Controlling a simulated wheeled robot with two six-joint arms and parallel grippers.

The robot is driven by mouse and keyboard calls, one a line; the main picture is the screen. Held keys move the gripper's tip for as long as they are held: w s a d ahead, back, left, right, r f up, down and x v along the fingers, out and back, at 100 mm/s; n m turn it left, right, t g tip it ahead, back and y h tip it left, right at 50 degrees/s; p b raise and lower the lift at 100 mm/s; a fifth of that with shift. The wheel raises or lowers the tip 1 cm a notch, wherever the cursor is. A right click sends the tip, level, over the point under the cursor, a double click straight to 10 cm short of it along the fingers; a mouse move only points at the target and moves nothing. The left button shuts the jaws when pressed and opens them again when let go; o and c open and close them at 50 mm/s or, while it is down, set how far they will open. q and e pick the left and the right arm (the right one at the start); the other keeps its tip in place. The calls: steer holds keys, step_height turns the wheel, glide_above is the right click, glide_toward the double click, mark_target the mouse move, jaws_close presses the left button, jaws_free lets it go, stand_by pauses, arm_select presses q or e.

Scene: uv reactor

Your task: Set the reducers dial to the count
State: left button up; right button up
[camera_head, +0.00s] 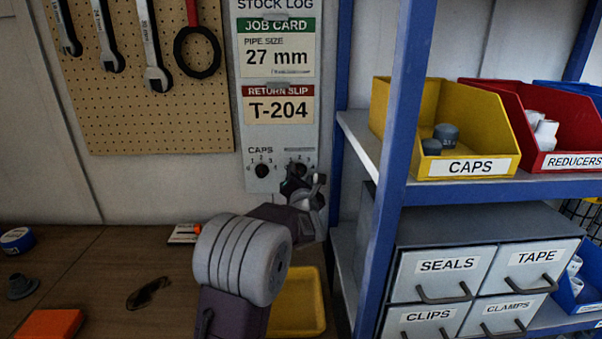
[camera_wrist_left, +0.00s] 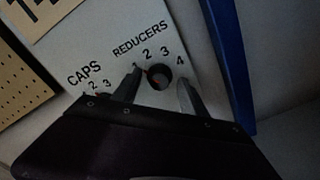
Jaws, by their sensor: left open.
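The reducers dial (camera_wrist_left: 158,77) is a dark round knob on the white stock-log panel (camera_head: 279,138), with numbers around its upper side. A small red mark shows at the knob's upper left, towards the 1. My left gripper (camera_wrist_left: 157,88) is open, with one finger on each side of the knob; I cannot tell if they touch it. In the head view my left gripper (camera_head: 308,188) covers much of this dial. The red REDUCERS bin (camera_head: 505,120) on the shelf holds white pieces (camera_head: 543,130); they overlap and their count is unclear. My right gripper is not in view.
The caps dial (camera_head: 262,171) is just left of the reducers dial. A blue shelf post (camera_head: 397,150) stands close to the right. The yellow CAPS bin (camera_head: 480,165) holds dark caps. A yellow tray (camera_head: 312,305) and an orange block (camera_head: 48,324) lie on the bench.

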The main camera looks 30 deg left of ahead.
arm_select(q)
steer(key=shift+w+a, duration=0.1)
steer(key=shift+a, duration=0.05)
jaws_close()
